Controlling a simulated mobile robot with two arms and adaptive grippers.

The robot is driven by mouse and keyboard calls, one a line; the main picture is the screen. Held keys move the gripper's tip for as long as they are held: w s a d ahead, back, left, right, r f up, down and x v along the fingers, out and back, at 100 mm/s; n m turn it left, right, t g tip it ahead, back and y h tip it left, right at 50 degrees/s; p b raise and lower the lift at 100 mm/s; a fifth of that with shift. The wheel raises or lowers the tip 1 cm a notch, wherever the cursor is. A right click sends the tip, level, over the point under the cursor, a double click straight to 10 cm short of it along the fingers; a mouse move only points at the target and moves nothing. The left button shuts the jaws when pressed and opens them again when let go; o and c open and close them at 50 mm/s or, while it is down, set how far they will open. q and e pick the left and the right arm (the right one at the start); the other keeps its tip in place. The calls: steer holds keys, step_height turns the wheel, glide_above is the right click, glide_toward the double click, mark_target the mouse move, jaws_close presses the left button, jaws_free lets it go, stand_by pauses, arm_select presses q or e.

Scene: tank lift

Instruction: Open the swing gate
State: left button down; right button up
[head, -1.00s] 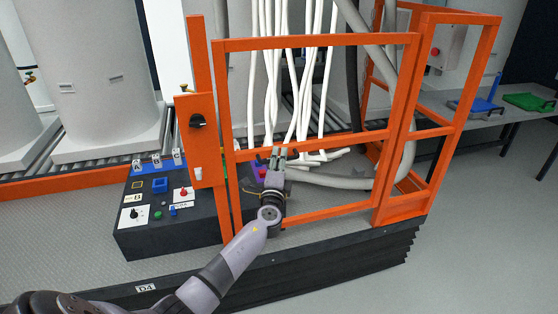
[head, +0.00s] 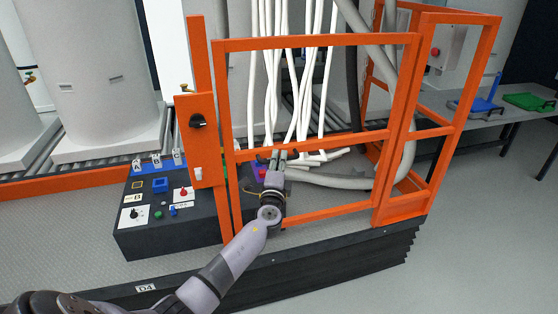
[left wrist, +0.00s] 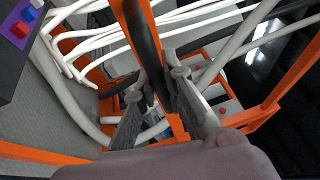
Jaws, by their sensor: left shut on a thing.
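The swing gate (head: 320,40) is an orange frame with a middle rail. It stands upright across the platform edge, its left upright close beside the orange latch post (head: 196,60). The post carries a plate with a black knob (head: 197,121). My left gripper (head: 277,155) is at the gate's middle rail, left of its centre. In the left wrist view the fingers (left wrist: 158,100) lie on both sides of an orange bar with a dark length (left wrist: 140,40), and they are shut on it. My right gripper is not in view.
A dark control box (head: 170,215) with buttons stands left of the gate. White hoses (head: 290,70) hang behind it, and a thick grey hose (head: 330,179) lies low behind it. A grey table (head: 480,115) stands at the right. The floor at front right is clear.

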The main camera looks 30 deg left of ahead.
arm_select(q)
steer(key=shift+d, duration=0.15)
steer(key=s+d+n+g+y+b, duration=0.2)
steer(key=s+d+y, duration=0.1)
steer(key=d, duration=0.5)
steer(key=s+d+n+g+y+b, duration=0.2)
steer(key=s+d+y, duration=0.1)
steer(key=d, duration=0.5)
steer(key=shift+s+d+g, duration=0.2)
steer(key=shift+s+g, duration=0.1)
steer(key=shift+s, duration=0.55)
steer(key=c, duration=1.7)
jaws_free()
steer(key=shift+o, duration=0.2)
